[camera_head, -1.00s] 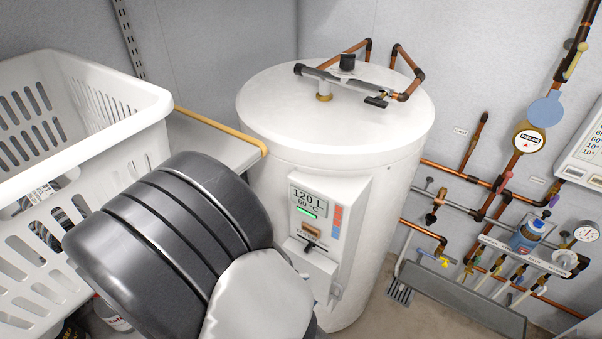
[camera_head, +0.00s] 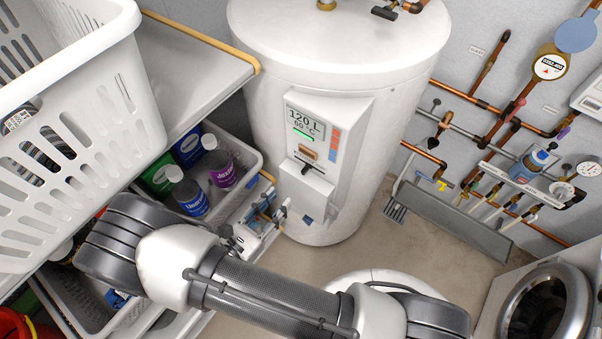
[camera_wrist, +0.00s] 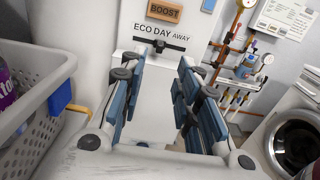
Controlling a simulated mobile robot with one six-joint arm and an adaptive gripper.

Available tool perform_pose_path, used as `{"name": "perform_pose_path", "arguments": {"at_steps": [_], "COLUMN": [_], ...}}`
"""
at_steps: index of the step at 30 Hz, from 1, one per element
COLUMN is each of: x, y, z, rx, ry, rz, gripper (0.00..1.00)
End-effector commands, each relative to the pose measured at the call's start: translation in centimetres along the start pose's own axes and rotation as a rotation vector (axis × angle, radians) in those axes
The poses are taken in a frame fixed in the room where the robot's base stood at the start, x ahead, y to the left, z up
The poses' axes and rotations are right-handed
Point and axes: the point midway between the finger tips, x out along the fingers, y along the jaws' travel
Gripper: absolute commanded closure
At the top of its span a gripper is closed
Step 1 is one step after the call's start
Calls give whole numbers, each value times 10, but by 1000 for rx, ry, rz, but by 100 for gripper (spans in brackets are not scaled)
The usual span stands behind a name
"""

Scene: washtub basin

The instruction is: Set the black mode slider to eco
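The black mode slider (camera_wrist: 160,43) sits on the white control panel of the tank (camera_wrist: 98,30). Its handle stands near the middle of a dark horizontal slot, under the word DAY. ECO is to its left and AWAY to its right. In the head view the slider (camera_head: 308,168) is a small dark shape below the display. My gripper (camera_wrist: 158,82) is open and empty in the wrist view, its blue-grey fingers wide apart below the slider and apart from it. In the head view my gripper (camera_head: 268,208) is low, left of the panel.
An orange BOOST button (camera_wrist: 165,11) is above the labels. A white basket (camera_head: 80,130) stands on the shelf at left, with a bin of bottles (camera_head: 222,175) below. Copper pipes (camera_head: 470,95) and a front-loading washer (camera_head: 545,305) are at right. Floor is clear before the tank.

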Motion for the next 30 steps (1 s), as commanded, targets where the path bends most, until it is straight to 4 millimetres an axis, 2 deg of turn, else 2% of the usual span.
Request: {"name": "perform_pose_path", "arguments": {"at_steps": [1,9,15,21,28,30], "x": [13,71,99,110,111,110], "y": [-1,-1,-1,0,0,0], "z": [-1,-1,-1,0,0,0], "rx": [0,1,1,1,1,1], "ry": [0,1,1,1,1,1], "rz": [-6,-7,-4,-1,-1,-1], "gripper": [70,70,70,70,70,73]}}
